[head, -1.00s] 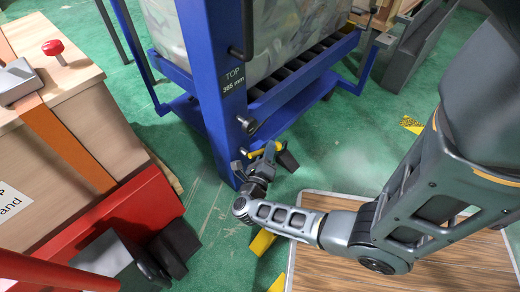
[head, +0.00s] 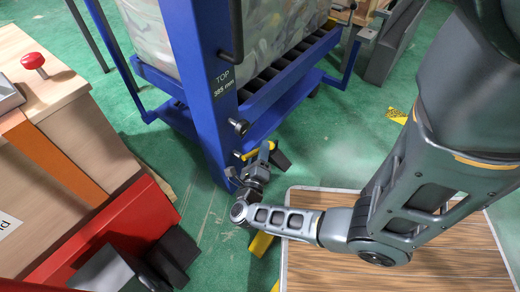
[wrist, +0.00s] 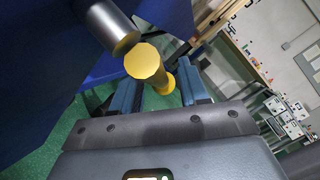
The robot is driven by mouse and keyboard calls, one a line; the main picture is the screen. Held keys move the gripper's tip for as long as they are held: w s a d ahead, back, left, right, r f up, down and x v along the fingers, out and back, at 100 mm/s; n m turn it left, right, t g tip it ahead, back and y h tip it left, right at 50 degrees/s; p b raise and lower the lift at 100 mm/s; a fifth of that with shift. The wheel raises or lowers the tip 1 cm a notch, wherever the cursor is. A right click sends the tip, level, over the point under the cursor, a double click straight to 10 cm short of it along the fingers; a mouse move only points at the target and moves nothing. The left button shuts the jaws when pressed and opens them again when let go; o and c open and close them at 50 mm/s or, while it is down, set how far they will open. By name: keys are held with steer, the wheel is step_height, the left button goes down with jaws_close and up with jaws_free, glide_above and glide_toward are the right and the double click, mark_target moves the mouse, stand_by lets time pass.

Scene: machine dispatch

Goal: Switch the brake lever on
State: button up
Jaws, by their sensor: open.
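The brake lever (head: 257,151) is a yellow handle low on the blue post of the cart, below a dark round knob (head: 238,127). In the wrist view its yellow rounded end (wrist: 143,61) shows large, close to the jaws. My gripper (head: 248,162) is right at the lever in the head view. In the wrist view my gripper (wrist: 158,90) is open, with one finger on each side of the yellow handle. I cannot tell whether a finger touches it. The lever's base is hidden.
The blue cart post (head: 200,90) stands beside the gripper, and a grey metal cylinder (wrist: 112,28) juts out near the lever. A wooden bench with a red knob (head: 33,60) and a red frame (head: 135,220) are at left. A wood-topped platform (head: 430,250) lies at lower right.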

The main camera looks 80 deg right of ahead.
steer(key=a+p, duration=0.1)
steer(key=a, duration=0.6)
steer(key=shift+w+f, duration=0.3)
steer(key=s+a+r+m+t+y, duration=0.3)
steer(key=a+r+m+t+y, duration=0.55)
steer(key=a+r+m, duration=0.45)
steer(key=s+a+r+m+t+y, duration=0.3)
steer(key=a+r+m+t+y, duration=0.6)
steer(key=r+m, duration=0.7)
step_height(320, 180, up, 31)
steer(key=a+n+g+y+p, duration=0.1)
steer(key=p, duration=2.9)
steer(key=shift+p, duration=0.35)
